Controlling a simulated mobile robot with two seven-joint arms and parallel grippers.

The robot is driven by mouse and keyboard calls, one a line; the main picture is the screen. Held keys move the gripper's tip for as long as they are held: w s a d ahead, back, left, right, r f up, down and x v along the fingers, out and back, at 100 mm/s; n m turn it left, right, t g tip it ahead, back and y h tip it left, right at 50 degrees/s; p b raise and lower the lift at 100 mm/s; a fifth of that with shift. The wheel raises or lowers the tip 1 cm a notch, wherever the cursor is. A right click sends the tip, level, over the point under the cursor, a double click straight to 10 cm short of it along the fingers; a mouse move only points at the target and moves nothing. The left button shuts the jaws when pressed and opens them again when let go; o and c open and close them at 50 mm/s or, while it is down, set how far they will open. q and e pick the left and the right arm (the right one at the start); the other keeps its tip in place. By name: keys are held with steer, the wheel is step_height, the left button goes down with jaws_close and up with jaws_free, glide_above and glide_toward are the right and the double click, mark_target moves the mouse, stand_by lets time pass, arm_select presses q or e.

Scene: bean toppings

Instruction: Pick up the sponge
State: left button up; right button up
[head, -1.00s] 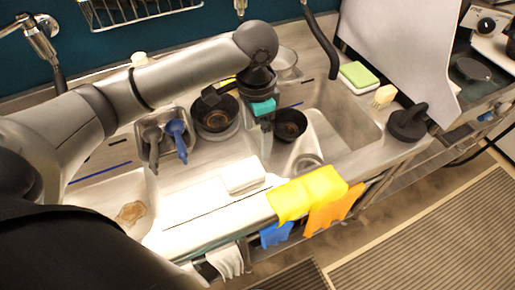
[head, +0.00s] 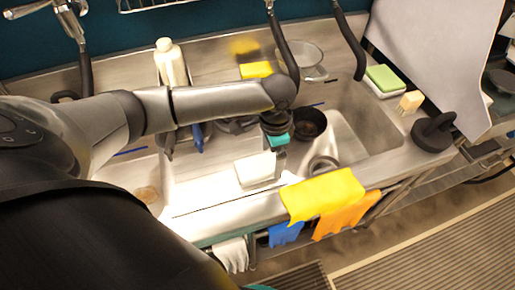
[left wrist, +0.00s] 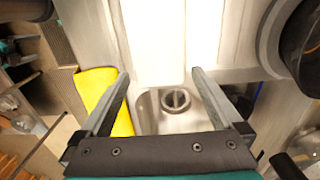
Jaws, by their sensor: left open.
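The task's sponge could be one of two blocks. A yellow block (head: 255,69) lies at the back of the counter, with its reflection on the metal behind. A green block on a white base (head: 384,78) lies at the back right. My left gripper (head: 281,166) is over the front part of the sink unit, apart from both, next to a white block (head: 256,170). My right gripper is out of view.
A yellow cloth (head: 322,195) hangs over the front edge and shows in the left wrist view (left wrist: 97,95). A dark pan (head: 309,123), tall bottle (head: 170,63), glass bowl (head: 305,55), brush (head: 410,101) and black round tool (head: 433,132) stand around. Faucet hoses rise at the back.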

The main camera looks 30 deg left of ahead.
arm_select(q)
step_height(320, 180, down, 3)
steer(key=shift+r, duration=0.15)
steer(key=c, duration=1.2)
